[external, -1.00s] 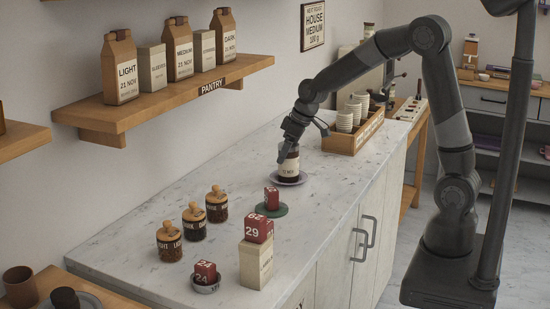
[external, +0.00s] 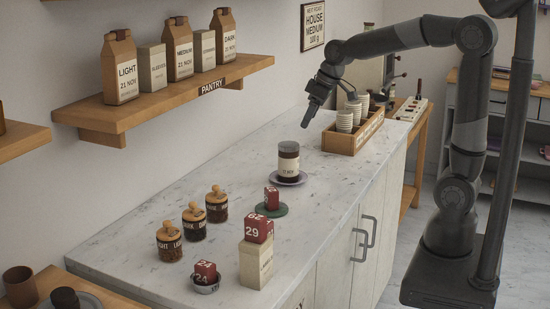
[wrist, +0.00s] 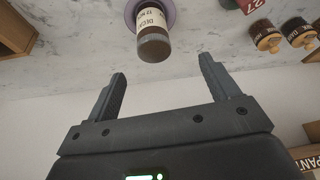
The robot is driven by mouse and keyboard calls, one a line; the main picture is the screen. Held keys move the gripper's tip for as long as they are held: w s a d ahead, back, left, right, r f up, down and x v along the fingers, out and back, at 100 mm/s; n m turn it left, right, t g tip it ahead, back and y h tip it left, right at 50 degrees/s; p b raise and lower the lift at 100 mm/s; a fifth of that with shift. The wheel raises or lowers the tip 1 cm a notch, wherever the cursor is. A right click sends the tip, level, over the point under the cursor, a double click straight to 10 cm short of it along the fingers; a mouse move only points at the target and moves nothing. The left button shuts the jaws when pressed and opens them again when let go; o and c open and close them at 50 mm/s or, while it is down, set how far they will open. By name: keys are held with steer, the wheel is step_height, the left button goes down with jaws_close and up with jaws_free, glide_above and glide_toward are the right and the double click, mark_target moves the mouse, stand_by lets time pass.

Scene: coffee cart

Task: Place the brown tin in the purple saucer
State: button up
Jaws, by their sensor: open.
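The brown tin (external: 288,160), with a pale label, stands upright in the purple saucer (external: 287,182) on the marble counter. The wrist view shows the tin (wrist: 153,42) with its label, and the purple saucer (wrist: 168,8) around its base. My gripper (external: 306,125) is above the tin and slightly to its right in the external view, clear of it. In the wrist view its two fingers (wrist: 162,85) are spread apart with nothing between them.
Beside the saucer is a green coaster (external: 272,210) bearing a red number cube (external: 271,196). A wooden crate (external: 352,139) of cups stands behind on the right. Several wooden-lidded jars (external: 193,222) stand at the left. A wall shelf (external: 165,96) holds bags.

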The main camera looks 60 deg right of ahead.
steer(key=s+a+m, duration=0.1)
steer(key=s+a, duration=0.1)
steer(key=s, duration=0.9)
steer(key=s+a+f+m+t, duration=0.1)
steer(key=s+a, duration=0.1)
steer(key=s, duration=0.9)
steer(key=shift+a+h, duration=0.3)
steer(key=shift+h, duration=0.1)
